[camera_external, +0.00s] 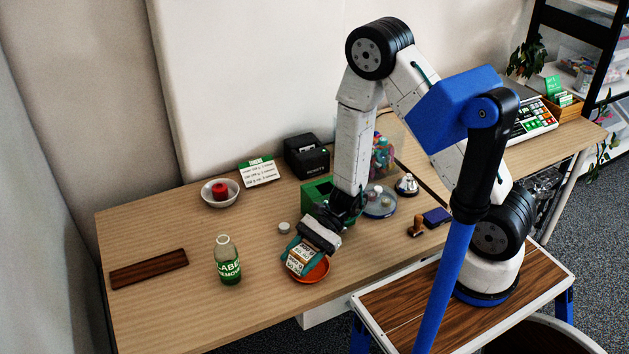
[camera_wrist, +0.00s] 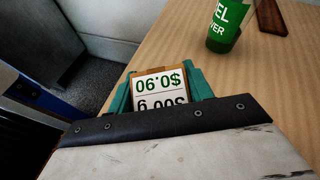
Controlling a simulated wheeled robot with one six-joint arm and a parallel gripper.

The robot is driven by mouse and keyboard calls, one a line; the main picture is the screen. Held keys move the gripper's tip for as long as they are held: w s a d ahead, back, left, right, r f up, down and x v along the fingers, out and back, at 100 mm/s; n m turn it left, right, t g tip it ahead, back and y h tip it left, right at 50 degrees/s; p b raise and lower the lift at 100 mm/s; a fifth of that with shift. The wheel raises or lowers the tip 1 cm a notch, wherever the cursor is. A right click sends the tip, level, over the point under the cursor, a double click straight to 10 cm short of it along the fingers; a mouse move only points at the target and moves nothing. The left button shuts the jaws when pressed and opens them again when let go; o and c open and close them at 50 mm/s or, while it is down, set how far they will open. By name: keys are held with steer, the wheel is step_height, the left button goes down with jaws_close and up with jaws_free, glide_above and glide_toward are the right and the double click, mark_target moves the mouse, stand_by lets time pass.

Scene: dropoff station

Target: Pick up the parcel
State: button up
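The parcel is a small brown cardboard box with a white price label (camera_external: 299,260). In the wrist view the parcel (camera_wrist: 160,84) sits between the two teal fingers, with its label upside down. My gripper (camera_external: 302,257) points down near the front edge of the table, and its fingers (camera_wrist: 159,92) appear to press on both sides of the parcel. An orange-red bowl (camera_external: 318,273) shows just below and behind the parcel. I cannot tell whether the parcel touches the bowl. The fingers' lower parts are partly hidden.
A green-labelled bottle (camera_external: 228,262) stands left of my gripper. A small grey-white cap (camera_external: 284,228), a green box (camera_external: 317,203) and a white bowl (camera_external: 208,196) with a red item are behind. A dark wooden strip (camera_external: 148,269) lies far left. The table's front left is clear.

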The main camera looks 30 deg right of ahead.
mark_target(304, 254)
steer(key=shift+c, duration=0.8)
steer(key=shift+r, duration=0.1)
step_height(304, 254, up, 9)
steer(key=shift+d+h, duration=0.15)
steer(key=shift+h, duration=0.15)
steer(key=shift+m+h, duration=0.9)
steer(key=f, duration=0.2)
steer(key=d+f, duration=0.1)
steer(key=f, duration=0.2)
steer(key=shift+s+f, duration=0.15)
steer(key=shift+f, duration=2.4)
